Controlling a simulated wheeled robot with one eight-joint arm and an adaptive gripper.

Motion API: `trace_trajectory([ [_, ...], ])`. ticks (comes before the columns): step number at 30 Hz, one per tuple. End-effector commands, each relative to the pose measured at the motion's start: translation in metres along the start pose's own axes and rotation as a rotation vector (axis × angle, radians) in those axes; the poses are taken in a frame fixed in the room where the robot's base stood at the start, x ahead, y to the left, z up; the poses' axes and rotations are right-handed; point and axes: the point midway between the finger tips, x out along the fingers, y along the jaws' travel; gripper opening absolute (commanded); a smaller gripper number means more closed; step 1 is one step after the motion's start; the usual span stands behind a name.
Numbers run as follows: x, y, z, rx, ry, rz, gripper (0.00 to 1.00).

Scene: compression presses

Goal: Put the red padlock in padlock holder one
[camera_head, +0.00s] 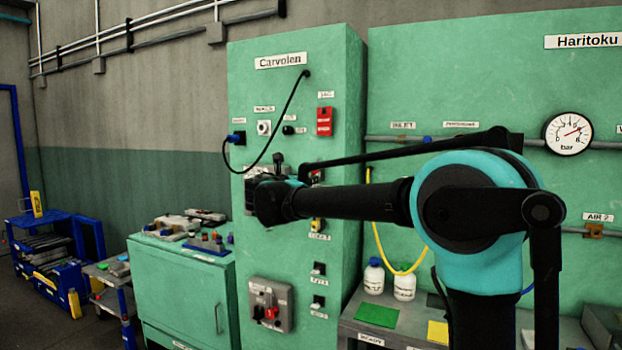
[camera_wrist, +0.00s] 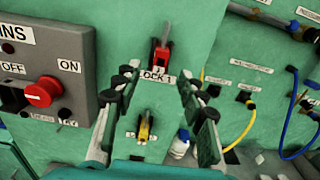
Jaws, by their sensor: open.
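The red padlock (camera_wrist: 161,56) hangs upright on the green cabinet front, directly above the label LOCK 1 (camera_wrist: 157,77), at the place of padlock holder one. Its top end meets a dark piece; whether it is fully seated I cannot tell. In the head view a bit of red (camera_head: 316,176) shows just behind my arm. My gripper (camera_wrist: 161,80) is open, with its two fingers to the left and right of the label and apart from the padlock. Nothing is between the fingers. In the head view my gripper (camera_head: 264,190) is left of the padlock, in front of the cabinet.
A yellow padlock (camera_wrist: 144,128) hangs below, and also shows in the head view (camera_head: 317,224). A grey mains box with a red knob (camera_wrist: 43,92) juts out at left. Blue and yellow cables hang at right. A bench (camera_head: 352,318) with white bottles (camera_head: 374,277) stands below.

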Motion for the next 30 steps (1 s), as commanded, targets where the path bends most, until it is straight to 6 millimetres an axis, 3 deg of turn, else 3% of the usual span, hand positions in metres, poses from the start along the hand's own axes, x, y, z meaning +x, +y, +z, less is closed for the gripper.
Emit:
trace_trajectory([
  [6,-0.043,0.001,0.0,0.0,0.0,0.003,0.41],
  [12,-0.062,0.0,0.0,0.0,0.0,0.001,0.41],
  [25,-0.066,-0.002,-0.001,0.003,0.002,-0.002,0.41],
  [28,-0.059,-0.014,-0.011,0.04,0.028,-0.02,0.41],
  [30,-0.05,-0.034,-0.028,0.102,0.068,-0.049,0.41],
])
